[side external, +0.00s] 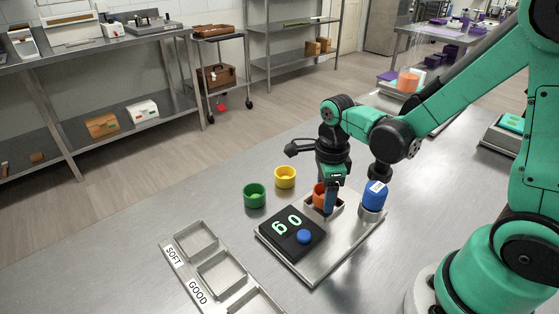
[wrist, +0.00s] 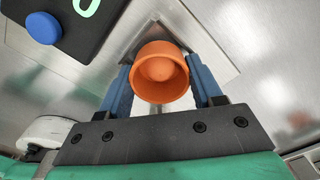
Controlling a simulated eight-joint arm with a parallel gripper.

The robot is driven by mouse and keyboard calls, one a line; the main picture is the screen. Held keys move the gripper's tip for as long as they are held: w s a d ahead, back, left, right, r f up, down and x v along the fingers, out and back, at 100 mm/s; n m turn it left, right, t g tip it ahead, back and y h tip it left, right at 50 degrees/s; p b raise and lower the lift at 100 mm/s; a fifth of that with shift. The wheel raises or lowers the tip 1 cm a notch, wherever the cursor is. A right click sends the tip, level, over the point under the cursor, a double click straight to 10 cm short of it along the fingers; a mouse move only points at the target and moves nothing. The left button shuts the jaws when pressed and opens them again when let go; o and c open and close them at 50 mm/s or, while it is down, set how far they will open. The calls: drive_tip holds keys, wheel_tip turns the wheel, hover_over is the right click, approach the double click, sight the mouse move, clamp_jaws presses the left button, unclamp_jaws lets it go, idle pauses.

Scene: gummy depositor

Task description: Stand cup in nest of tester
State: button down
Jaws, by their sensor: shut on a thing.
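An orange cup (side external: 320,194) is between the blue fingers of my gripper (side external: 329,199), which is shut on it. The wrist view also shows the cup (wrist: 160,62), with its open mouth toward the camera and a finger of my gripper (wrist: 160,88) on each side. The tester (side external: 318,270) is a metal plate with a square walled nest (side external: 339,207). The cup is at the nest, its lower part hidden by the wall and fingers. I cannot tell whether its base touches the floor of the nest.
The tester has a black display (side external: 287,230) with green digits, a blue button (side external: 304,237) and a blue capped cylinder (side external: 374,195). Green (side external: 254,195) and yellow (side external: 285,177) cups stand behind left. A tray (side external: 201,265) marked SOFT and GOOD lies front left, its visible compartments empty.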

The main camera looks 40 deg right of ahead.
drive_tip(key=shift+f, duration=0.25)
drive_tip(key=shift+c, duration=0.3)
unclamp_jaws()
drive_tip(key=shift+r, duration=2.95)
drive_tip(key=n, duration=0.2)
drive_tip(key=shift+s+a+r+n+t, duration=0.1)
drive_tip(key=shift+a+r+n+t, duration=0.05)
drive_tip(key=shift+r+n+t, duration=0.2)
drive_tip(key=r+n+t, duration=0.1)
drive_tip(key=n, duration=0.5)
drive_tip(key=a+r+n+t, duration=0.1)
drive_tip(key=n+t, duration=0.1)
drive_tip(key=n, duration=0.4)
drive_tip(key=s+r+n+t, duration=0.1)
drive_tip(key=r+n+t, duration=0.1)
drive_tip(key=n, duration=0.5)
drive_tip(key=shift+a, duration=0.25)
drive_tip(key=n, duration=0.2)
drive_tip(key=n+t, duration=0.1)
drive_tip(key=shift+s+a+r+n+t, duration=0.1)
drive_tip(key=shift+a+r+n+t, duration=0.05)
drive_tip(key=shift+r+n+t, duration=0.15)
